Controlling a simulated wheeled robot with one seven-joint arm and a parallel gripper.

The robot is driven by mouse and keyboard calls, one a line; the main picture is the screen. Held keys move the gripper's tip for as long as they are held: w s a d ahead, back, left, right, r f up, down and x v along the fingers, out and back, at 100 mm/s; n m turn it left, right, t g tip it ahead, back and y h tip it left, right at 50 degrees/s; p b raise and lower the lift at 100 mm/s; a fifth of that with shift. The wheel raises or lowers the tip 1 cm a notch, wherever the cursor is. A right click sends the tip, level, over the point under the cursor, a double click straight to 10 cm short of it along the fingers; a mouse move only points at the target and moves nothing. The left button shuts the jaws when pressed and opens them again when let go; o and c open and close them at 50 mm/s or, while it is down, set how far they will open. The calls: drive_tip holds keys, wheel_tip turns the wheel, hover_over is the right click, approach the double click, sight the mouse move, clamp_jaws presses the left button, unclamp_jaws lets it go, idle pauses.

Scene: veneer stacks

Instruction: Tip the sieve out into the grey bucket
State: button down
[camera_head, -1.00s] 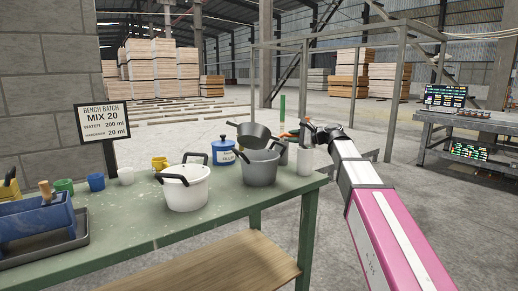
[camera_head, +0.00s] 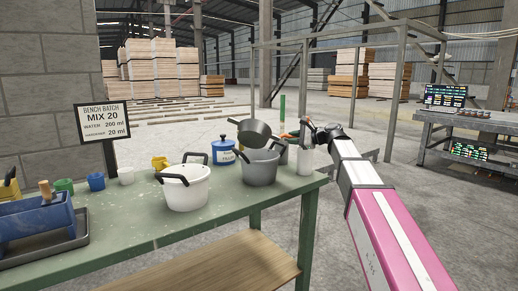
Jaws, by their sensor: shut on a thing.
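The dark grey sieve (camera_head: 256,132) hangs over the grey bucket (camera_head: 261,168), tilted to one side. What is in the sieve cannot be made out. The bucket stands upright on the green bench near its right end, with dark handles. My gripper (camera_head: 304,126) is to the right of the bucket and above the bench, shut on the sieve's handle. The fingertips are small and partly hidden by the wrist.
A white pot (camera_head: 186,190) stands left of the bucket, a blue lidded tin (camera_head: 223,152) behind. A white container (camera_head: 305,160) stands right of it. Several small cups, a blue box (camera_head: 38,222) and a sign (camera_head: 104,121) are further left. The bench's front is clear.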

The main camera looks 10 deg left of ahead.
drive_tip(key=shift+w+f+m+g+h, duration=0.1)
drive_tip(key=shift+f+m+g+h, duration=0.1)
drive_tip(key=shift+f+m+g, duration=0.4)
drive_tip(key=shift+w+f+m+g+h, duration=0.1)
drive_tip(key=shift+m+g+h, duration=0.1)
drive_tip(key=shift+m, duration=0.7)
idle(1.0)
drive_tip(key=shift+w+f+m+g+p, duration=0.3)
drive_tip(key=shift+w+m+g, duration=0.1)
drive_tip(key=shift+w+m, duration=0.25)
idle(0.4)
drive_tip(key=shift+s+r+m+g, duration=0.1)
drive_tip(key=shift+r+m+g, duration=0.3)
drive_tip(key=shift+r+m, duration=0.05)
idle(0.8)
drive_tip(key=shift+s+f+m+g+p, duration=0.15)
drive_tip(key=shift+f+m+g+p, duration=0.2)
drive_tip(key=shift+m, duration=0.3)
drive_tip(key=shift+s+f+m+g+p, duration=0.15)
drive_tip(key=shift+f+m+g+p, duration=0.1)
drive_tip(key=shift+m+g, duration=0.3)
idle(1.8)
